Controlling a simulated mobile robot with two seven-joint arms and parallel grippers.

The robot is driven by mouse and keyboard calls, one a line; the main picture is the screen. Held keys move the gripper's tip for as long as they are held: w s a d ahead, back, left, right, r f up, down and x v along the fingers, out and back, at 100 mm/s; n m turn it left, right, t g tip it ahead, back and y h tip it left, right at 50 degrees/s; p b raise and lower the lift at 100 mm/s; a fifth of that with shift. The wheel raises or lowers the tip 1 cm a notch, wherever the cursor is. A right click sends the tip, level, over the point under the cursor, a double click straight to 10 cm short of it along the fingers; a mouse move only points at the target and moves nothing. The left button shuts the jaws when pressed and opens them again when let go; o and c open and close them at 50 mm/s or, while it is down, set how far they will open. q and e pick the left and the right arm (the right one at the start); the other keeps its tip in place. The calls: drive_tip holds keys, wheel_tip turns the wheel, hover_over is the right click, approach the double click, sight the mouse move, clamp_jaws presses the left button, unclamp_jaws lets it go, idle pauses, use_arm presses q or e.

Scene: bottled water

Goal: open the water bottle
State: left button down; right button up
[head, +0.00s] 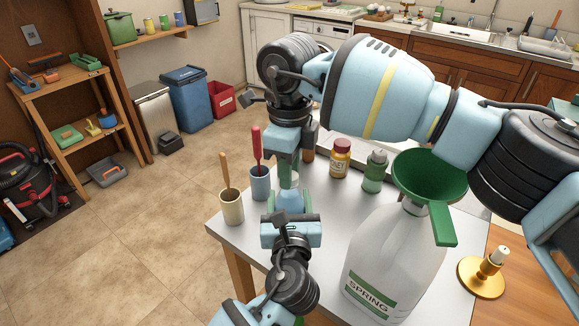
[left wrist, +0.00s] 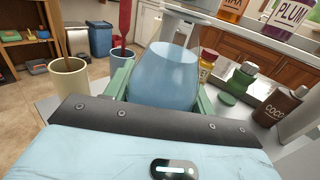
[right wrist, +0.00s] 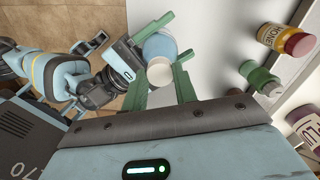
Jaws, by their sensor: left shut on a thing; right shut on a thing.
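The water bottle (head: 290,203) is a small pale blue bottle near the left edge of the white table. My left gripper (head: 289,207) is shut around its body, with green fingers on both sides. The body fills the middle of the left wrist view (left wrist: 165,78). My right gripper (head: 286,172) comes down from above and is shut on the cap. In the right wrist view the white cap (right wrist: 160,73) sits between the green fingers, above the blue body. In the head view the fingers mostly hide the cap, so I cannot tell whether it has turned.
A cream cup (head: 231,208) and a blue cup (head: 260,185) with handles in them stand left of the bottle. A honey jar (head: 340,158) and a green bottle (head: 375,172) stand behind right. A large spring water jug (head: 390,265) with a green funnel (head: 430,176) stands right.

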drive_tip(key=n, duration=1.8)
drive_tip(key=shift+n, duration=0.3)
drive_tip(key=n, duration=0.5)
drive_tip(key=shift+r+n, duration=0.1)
drive_tip(key=shift+n, duration=0.2)
drive_tip(key=o, duration=1.1)
drive_tip(key=shift+r, duration=0.1)
drive_tip(key=shift+r, duration=2.15)
drive_tip(key=shift+c, duration=0.2)
